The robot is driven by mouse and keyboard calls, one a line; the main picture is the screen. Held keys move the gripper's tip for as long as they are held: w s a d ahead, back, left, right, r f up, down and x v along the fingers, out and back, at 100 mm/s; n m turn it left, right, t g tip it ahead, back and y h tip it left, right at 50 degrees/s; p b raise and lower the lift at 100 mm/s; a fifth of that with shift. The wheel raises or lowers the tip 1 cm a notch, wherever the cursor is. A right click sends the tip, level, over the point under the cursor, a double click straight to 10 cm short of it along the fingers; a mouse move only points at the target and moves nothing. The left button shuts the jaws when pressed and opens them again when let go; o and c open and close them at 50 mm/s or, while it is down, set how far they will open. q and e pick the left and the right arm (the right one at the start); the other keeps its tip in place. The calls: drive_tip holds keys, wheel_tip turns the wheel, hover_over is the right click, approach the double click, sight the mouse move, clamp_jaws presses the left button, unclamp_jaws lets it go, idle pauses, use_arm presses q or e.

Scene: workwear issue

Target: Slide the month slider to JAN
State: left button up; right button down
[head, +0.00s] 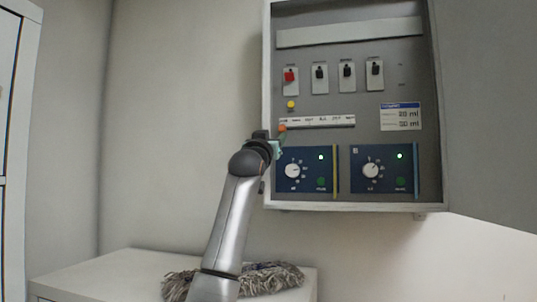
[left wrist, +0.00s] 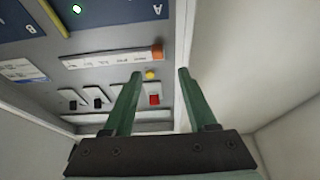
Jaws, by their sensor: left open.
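The month slider is a white label strip (head: 322,121) on the grey panel inside the open wall cabinet. Its orange knob (head: 283,128) sits at the strip's left end in the head view. The left wrist view, turned upside down, shows the strip (left wrist: 105,60) and the knob (left wrist: 157,51) at its right end. The printed months are too small to read surely. My left gripper (head: 279,143) is at the cabinet's left side, close to the knob. In the left wrist view its green fingers (left wrist: 160,73) are apart and empty, with the knob beyond their tips. My right gripper is not in view.
A yellow button (head: 291,104) and a red switch (head: 290,75) are above the knob; black switches (head: 320,73) stand to the right. Two blue dial modules (head: 308,170) are below. The cabinet's left wall (head: 267,60) is close to my gripper. A grey mop head (head: 270,278) lies below.

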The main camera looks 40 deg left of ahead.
use_arm(q)
drive_tip(key=shift+b+v, duration=0.65)
drive_tip(key=shift+v, duration=1.2)
drive_tip(key=shift+r, duration=0.1)
